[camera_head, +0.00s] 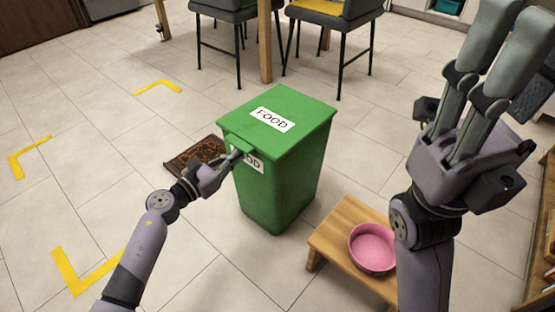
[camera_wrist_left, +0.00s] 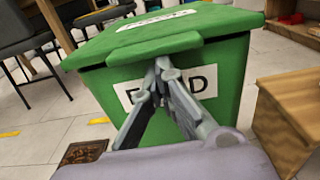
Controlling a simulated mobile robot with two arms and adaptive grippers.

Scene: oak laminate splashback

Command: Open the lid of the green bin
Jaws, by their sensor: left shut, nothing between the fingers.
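The green bin (camera_head: 281,190) stands upright on the floor at the centre of the head view. Its lid (camera_head: 303,108) lies flat on top, closed, with a white FOOD label. A lip (camera_head: 238,143) juts from the lid's front edge. My left gripper (camera_head: 235,155) is shut and empty, with its fingertips at the bin's front just under the lip. In the left wrist view the joined fingertips (camera_wrist_left: 163,66) sit below the lip (camera_wrist_left: 155,48), over the front label; whether they touch is unclear. My right gripper (camera_head: 505,45) is raised at the right, fingers apart and empty.
A low wooden stool (camera_head: 335,232) with a pink bowl (camera_head: 372,248) stands right of the bin. A brown patterned mat (camera_head: 190,160) lies to its left. Chairs (camera_head: 340,25) stand behind. Yellow tape corners (camera_head: 85,275) mark the otherwise clear tiled floor at left.

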